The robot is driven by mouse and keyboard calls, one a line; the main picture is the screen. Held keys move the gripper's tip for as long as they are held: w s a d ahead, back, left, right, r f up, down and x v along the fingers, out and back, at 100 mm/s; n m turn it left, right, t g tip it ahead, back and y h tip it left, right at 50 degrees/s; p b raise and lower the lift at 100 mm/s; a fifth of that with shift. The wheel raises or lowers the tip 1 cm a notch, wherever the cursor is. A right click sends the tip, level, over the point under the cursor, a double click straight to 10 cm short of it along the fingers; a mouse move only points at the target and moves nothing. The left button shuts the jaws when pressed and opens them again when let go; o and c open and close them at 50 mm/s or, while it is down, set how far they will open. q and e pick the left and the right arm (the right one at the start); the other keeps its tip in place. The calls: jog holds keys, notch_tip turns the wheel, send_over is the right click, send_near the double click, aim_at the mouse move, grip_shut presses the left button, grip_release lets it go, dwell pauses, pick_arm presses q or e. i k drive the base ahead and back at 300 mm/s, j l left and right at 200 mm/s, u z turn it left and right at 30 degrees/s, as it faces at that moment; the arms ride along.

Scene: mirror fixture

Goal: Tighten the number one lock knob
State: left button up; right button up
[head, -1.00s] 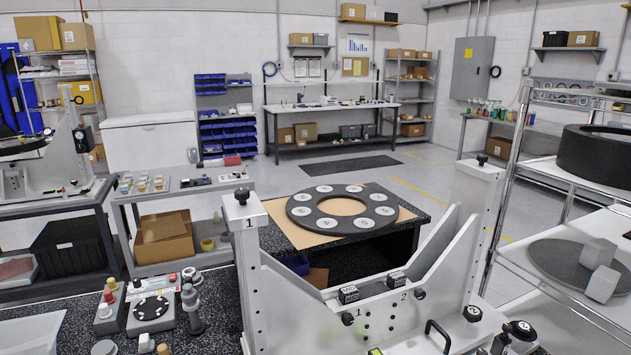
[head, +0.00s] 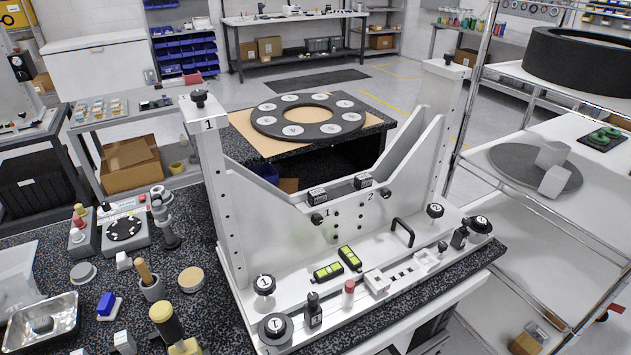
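The white mirror fixture (head: 222,190) stands on a speckled bench in the head view. Several black knobs go with the number 1: one on top of the left post (head: 199,98), one on the cross plate (head: 317,218), a "1" topped knob on the base (head: 264,284), and a wider "1" knob at the front corner (head: 275,327). I cannot tell by sight which is the lock knob or how tight each is. Knobs marked 2 stand at the right, one upright (head: 435,210) and one wider (head: 481,224). Neither of my grippers is in view.
Two green-windowed levels (head: 338,264) and a black handle (head: 402,232) are on the base. Tools and a metal tray (head: 42,322) crowd the bench at left. A black ring with numbered discs (head: 308,118) lies on a table behind. A wire rack (head: 470,155) stands at right.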

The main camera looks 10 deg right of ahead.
aim_at(275, 329)
jog(key=k+j+z, duration=0.15)
jog(key=z, duration=0.25)
jog(key=k+j+z, duration=0.2)
jog(key=z, duration=0.15)
jog(key=j, duration=0.1)
